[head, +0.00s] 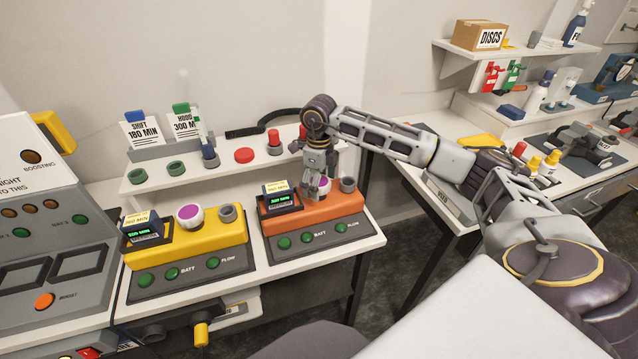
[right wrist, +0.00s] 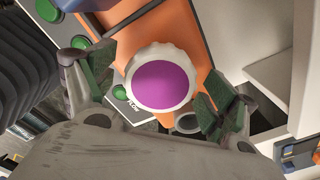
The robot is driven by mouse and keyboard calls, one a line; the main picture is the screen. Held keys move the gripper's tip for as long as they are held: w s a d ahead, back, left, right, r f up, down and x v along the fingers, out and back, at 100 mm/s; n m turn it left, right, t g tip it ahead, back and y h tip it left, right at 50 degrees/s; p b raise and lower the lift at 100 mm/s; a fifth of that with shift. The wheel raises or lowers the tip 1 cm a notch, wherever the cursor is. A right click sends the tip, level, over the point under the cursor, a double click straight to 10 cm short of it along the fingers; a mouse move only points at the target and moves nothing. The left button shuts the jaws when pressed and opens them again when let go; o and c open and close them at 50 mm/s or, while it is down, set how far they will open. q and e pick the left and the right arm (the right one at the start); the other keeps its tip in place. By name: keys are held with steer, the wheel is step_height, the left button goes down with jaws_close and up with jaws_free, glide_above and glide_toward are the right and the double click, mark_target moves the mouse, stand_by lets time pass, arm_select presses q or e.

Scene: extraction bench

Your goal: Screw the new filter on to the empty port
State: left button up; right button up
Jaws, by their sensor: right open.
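A white ribbed filter with a purple face (head: 320,187) sits on top of the orange pump unit (head: 312,212). It also shows in the right wrist view (right wrist: 162,84). My right gripper (head: 316,184) is over this filter, with its fingers open on either side; I cannot tell whether they touch it. A grey round port (head: 347,185) stands open beside that filter. A second purple-faced filter (head: 190,216) sits on the yellow pump unit (head: 205,240), with a grey round port (head: 228,213) beside it. My left gripper is not in view.
A white shelf (head: 225,172) behind the units holds green rings (head: 176,168), a red cap (head: 244,155) and red-topped items. Small displays (head: 143,230) stand on the units. A grey control console (head: 45,230) is at the left. A second bench with bottles stands at the right.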

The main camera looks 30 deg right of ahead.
step_height(320, 180, up, 12)
stand_by(0.7)
steer(key=shift+f, duration=0.15)
stand_by(0.8)
